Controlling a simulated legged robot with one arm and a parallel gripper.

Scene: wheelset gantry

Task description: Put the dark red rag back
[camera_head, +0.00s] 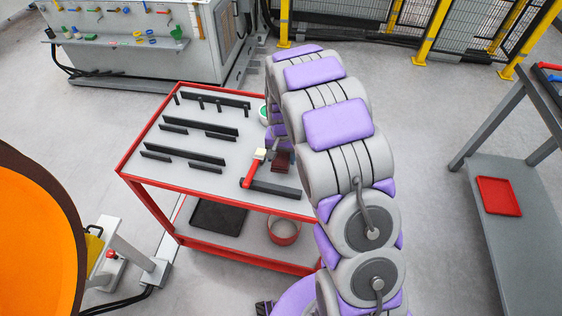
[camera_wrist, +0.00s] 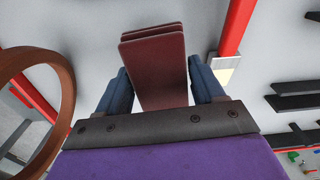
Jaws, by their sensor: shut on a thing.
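The dark red rag (camera_wrist: 155,65) is a folded, layered piece held between the two blue fingers of my gripper (camera_wrist: 160,85) in the wrist view. The gripper is shut on it, and the rag sticks out past the fingertips. In the head view the rag (camera_head: 281,162) shows small and dark over the near right part of the cart top, just left of my arm. My arm hides most of the gripper there. I cannot tell whether the rag touches the surface below.
The red-rimmed cart (camera_head: 165,165) carries black slotted racks (camera_head: 205,124) and a red-handled tool (camera_head: 250,174) close beside the rag. A black tray (camera_head: 218,217) and red bowl (camera_head: 284,231) are on its lower shelf. A grey table with a red tray (camera_head: 498,196) stands right.

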